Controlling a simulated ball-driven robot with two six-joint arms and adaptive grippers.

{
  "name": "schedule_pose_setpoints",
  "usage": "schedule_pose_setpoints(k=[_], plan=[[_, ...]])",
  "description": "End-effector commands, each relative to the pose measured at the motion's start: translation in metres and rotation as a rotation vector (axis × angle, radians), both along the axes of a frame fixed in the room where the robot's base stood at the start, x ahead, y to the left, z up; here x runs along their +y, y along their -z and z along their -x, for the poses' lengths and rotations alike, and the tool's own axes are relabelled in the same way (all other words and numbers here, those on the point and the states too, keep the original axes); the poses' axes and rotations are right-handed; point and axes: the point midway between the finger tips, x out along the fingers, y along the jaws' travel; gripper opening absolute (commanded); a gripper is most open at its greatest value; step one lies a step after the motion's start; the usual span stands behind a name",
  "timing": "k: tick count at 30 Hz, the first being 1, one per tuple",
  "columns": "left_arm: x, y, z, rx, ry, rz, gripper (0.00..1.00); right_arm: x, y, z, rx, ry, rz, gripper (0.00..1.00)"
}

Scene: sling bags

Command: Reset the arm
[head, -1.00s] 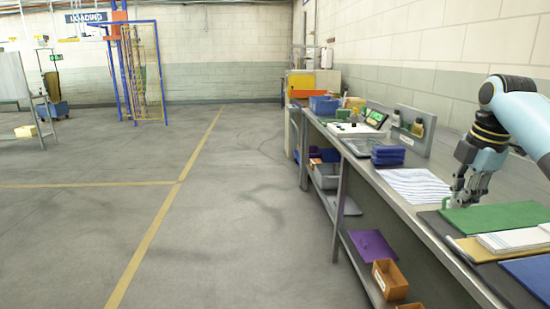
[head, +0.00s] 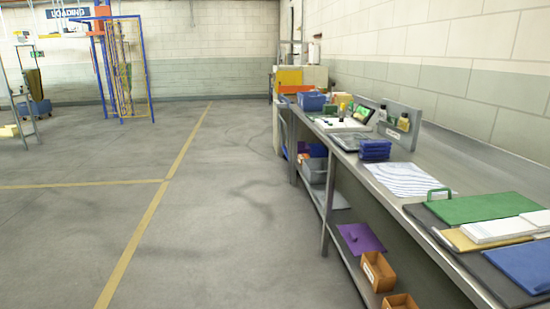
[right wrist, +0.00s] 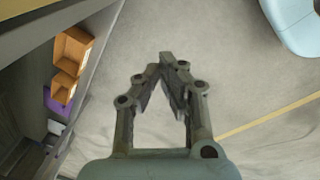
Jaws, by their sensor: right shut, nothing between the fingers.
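My right gripper (right wrist: 170,62) shows in the right wrist view with its fingertips together and nothing between them. It hangs over the grey floor beside the workbench, apart from everything on the shelf. My right arm is not in the head view. My left gripper is in neither view. In the head view, a green bag (head: 488,208) with a raised handle lies flat on the dark mat (head: 503,287) on the workbench (head: 390,200).
A white pad (head: 498,230) and a blue folder (head: 525,265) lie near the green bag. A striped sheet (head: 408,180) and blue stack (head: 375,150) lie farther back. The lower shelf holds orange bins (head: 378,272) and a purple item (head: 360,238). Open floor (head: 220,230) lies left.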

Motion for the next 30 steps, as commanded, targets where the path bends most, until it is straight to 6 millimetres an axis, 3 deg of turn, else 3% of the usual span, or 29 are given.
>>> schedule_pose_setpoints(k=[1,3,7,12,18,21,30], plan=[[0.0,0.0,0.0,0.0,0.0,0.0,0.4,0.005,0.028,0.038,0.012,0.065,-0.003,0.0],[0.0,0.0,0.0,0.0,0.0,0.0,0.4,0.011,0.06,0.087,0.008,0.17,-0.009,0.0],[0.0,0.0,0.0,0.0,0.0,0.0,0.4,0.024,0.104,0.178,-0.001,0.35,-0.022,0.0],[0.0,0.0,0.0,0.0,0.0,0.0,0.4,0.039,0.133,0.278,-0.012,0.533,-0.046,0.0],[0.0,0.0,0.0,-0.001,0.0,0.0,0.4,0.057,0.145,0.377,-0.017,0.702,-0.078,0.0],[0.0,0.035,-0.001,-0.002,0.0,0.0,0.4,0.056,0.18,0.368,-0.028,0.704,-0.081,0.0],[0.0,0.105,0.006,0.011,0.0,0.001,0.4,0.056,0.25,0.376,-0.014,0.703,-0.075,0.0]])
